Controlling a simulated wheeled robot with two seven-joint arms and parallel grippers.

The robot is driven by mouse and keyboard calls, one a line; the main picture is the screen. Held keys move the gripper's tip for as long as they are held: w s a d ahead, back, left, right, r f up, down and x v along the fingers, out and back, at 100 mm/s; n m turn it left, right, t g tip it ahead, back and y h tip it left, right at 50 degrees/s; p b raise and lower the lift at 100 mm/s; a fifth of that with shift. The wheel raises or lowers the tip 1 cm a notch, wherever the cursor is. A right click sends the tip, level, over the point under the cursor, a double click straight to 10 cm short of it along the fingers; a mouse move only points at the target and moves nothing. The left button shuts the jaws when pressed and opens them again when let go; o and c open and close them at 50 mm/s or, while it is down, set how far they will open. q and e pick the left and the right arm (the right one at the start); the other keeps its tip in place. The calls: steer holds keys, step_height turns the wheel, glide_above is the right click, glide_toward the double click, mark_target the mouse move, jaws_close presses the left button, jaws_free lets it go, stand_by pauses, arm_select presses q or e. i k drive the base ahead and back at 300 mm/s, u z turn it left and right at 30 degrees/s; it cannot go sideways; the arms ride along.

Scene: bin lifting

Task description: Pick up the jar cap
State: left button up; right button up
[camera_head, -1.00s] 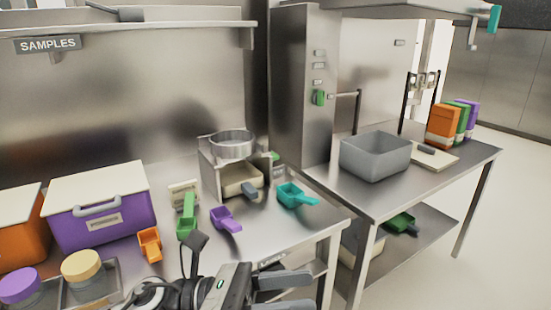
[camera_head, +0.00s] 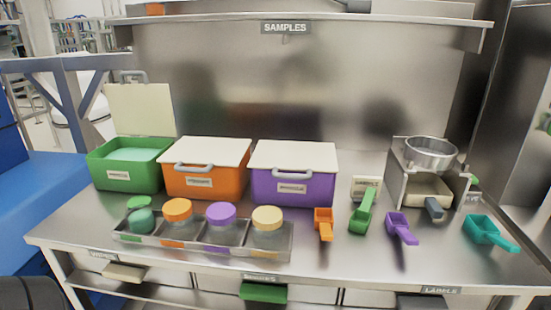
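Several clear jars stand in a row in a metal rack (camera_head: 200,256) at the front left of the steel table. Their caps are orange (camera_head: 177,209), purple (camera_head: 220,213) and tan (camera_head: 267,217), each on top of its jar. At the left end of the rack a light green cap (camera_head: 137,202) shows above a darker green rounded shape (camera_head: 140,220); I cannot tell how the two fit together. Neither of my grippers is in view.
Behind the rack stand a green bin (camera_head: 127,172) with its lid raised, an orange bin (camera_head: 205,181) and a purple bin (camera_head: 292,188), both lidded. Orange, green, purple and teal scoops (camera_head: 488,233) lie to the right, near a metal stand holding a round pan (camera_head: 431,152).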

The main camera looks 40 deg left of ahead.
mark_target(146, 197)
steer(key=u, duration=2.15)
